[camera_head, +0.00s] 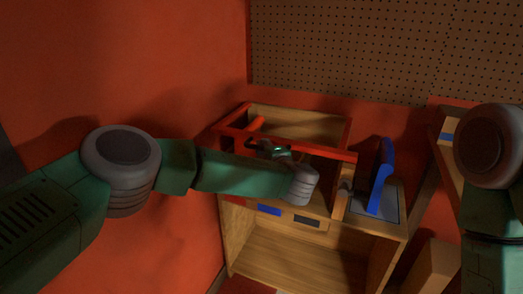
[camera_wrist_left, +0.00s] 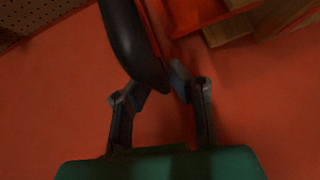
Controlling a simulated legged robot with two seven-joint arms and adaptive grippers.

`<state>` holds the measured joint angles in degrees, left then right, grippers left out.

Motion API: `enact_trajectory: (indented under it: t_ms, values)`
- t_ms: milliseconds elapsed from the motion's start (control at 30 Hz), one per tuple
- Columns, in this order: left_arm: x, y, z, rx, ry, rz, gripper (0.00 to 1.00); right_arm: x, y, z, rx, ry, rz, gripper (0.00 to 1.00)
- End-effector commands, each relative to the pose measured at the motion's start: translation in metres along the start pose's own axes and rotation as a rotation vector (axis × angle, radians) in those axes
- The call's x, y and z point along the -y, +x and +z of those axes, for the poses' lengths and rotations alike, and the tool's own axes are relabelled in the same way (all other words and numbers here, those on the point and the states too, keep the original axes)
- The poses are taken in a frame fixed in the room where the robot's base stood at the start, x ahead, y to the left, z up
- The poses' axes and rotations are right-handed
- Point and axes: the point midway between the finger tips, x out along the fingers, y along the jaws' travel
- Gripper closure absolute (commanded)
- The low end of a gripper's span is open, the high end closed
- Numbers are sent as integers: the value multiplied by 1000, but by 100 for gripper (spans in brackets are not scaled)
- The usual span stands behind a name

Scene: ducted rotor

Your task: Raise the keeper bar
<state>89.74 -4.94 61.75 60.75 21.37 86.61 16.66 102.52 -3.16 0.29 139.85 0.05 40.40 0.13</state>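A long red bar (camera_head: 325,153), which I take to be the keeper bar, crosses the front of an open-topped wooden box (camera_head: 300,118). An orange grip-like piece (camera_head: 257,123) sticks up near its left end. My left gripper (camera_head: 262,147) is at the left part of the bar, and my forearm hides what lies below. In the left wrist view, my left gripper's fingertips (camera_wrist_left: 168,78) are close together by the lower end of a dark rounded piece (camera_wrist_left: 135,45) with a red edge. I cannot tell whether they grip it. My right gripper is out of view.
A blue upright handle (camera_head: 382,175) stands on a grey plate (camera_head: 385,205) right of the box. A blue label (camera_head: 269,210) and a dark one (camera_head: 307,221) mark the bench front. An open shelf (camera_head: 290,260) is below. A pegboard (camera_head: 380,45) is behind.

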Motion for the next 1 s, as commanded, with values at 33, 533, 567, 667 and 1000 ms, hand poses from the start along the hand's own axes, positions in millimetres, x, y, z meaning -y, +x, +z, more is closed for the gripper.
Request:
enact_trajectory:
  t_ms: [33,533,567,667,1000]
  values:
    - [3,1,-1,-8,3,-3,100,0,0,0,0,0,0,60]
    - [-21,-6,-1,-2,46,-44,100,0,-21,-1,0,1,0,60]
    - [-25,-6,-1,-1,51,-50,100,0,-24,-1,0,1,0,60]
    - [-40,-8,-3,-2,80,-78,100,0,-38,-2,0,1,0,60]
    - [-116,-8,0,-1,90,-85,100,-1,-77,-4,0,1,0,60]
